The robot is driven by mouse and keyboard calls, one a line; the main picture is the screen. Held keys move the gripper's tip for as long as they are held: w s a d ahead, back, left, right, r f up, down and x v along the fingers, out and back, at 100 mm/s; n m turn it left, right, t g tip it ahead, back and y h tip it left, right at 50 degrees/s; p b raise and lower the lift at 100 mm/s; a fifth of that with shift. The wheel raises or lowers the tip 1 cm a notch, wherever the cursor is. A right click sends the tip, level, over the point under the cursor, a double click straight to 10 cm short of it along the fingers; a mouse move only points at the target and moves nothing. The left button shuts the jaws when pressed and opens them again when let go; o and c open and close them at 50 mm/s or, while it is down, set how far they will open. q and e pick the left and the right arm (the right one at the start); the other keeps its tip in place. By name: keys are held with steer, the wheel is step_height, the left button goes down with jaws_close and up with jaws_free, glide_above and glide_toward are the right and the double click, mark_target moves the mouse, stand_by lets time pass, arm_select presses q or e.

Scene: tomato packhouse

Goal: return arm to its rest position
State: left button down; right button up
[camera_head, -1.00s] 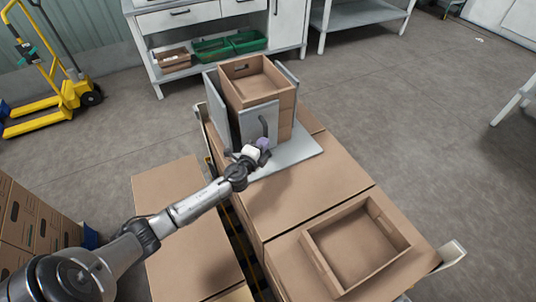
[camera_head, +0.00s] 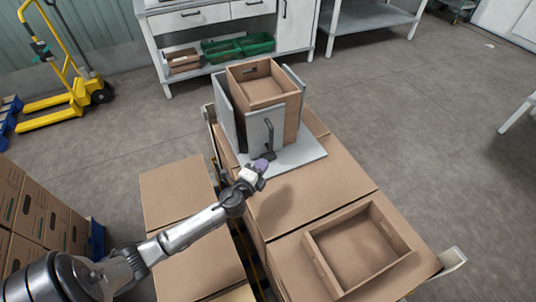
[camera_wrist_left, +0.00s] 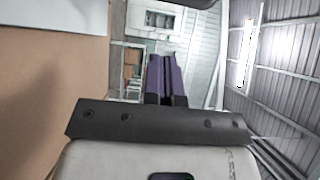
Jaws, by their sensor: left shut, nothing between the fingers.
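My left gripper (camera_head: 263,164) is at the end of the arm that comes in from the lower left in the head view. It is just in front of the grey stand (camera_head: 300,156) that bears a stack of brown crates (camera_head: 292,98). Its purple fingers (camera_wrist_left: 165,75) are together in the left wrist view, with nothing between them. The gripper is close to a dark handle on the stand's front plate (camera_head: 258,128); I cannot tell whether they touch. My right gripper is not in view.
An empty brown crate (camera_head: 312,262) lies on the cardboard-topped surface (camera_head: 325,190) at the right front. A yellow pallet jack (camera_head: 75,95) and a white cabinet (camera_head: 300,30) are behind.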

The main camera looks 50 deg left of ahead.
arm_select(q)
steer(key=v, duration=0.4)
steer(key=shift+s+d, duration=0.1)
